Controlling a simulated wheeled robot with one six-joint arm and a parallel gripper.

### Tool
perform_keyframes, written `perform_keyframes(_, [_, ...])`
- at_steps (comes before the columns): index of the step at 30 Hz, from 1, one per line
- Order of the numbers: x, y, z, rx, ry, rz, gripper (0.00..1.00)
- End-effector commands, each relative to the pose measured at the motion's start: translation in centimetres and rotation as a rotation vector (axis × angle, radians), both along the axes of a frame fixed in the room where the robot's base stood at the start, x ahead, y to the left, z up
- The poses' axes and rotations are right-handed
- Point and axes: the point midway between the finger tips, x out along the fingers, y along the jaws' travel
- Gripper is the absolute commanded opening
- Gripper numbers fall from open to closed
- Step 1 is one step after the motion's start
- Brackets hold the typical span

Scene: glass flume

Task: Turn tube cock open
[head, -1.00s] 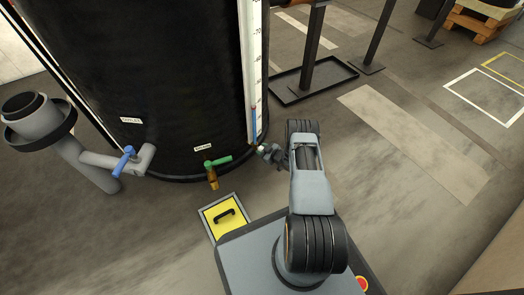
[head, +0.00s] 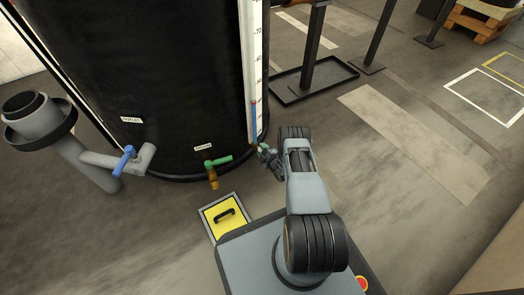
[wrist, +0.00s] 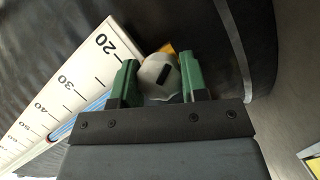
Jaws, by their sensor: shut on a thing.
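The tube cock (wrist: 159,77) is a pale grey round knob with a short dark slanted mark, seen in the wrist view. It sits low by the gauge tube (wrist: 80,124), beside a white scale (wrist: 72,85) with numbers. My gripper (wrist: 157,72) has green fingers on both sides of the knob and is shut on it. In the head view my gripper (head: 266,152) is at the foot of the scale (head: 252,62). The cock is mostly hidden there. A blue column shows in the tube (head: 254,122).
A large black tank (head: 150,70) stands behind. A green-handled drain cock (head: 217,162) and a blue-handled outlet valve (head: 124,160) stick out to the left. A yellow panel with a black handle (head: 222,217) lies near my base. Open floor lies to the right.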

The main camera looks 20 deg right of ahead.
Motion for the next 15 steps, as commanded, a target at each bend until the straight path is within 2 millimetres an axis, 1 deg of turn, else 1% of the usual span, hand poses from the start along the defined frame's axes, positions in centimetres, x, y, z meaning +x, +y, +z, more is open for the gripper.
perform_keyframes(9, [-0.08, 0.11, -0.19, -0.257, -0.138, 0.002, 0.17])
perform_keyframes(15, [-0.08, 0.11, -0.22, -0.394, -0.213, 0.002, 0.17])
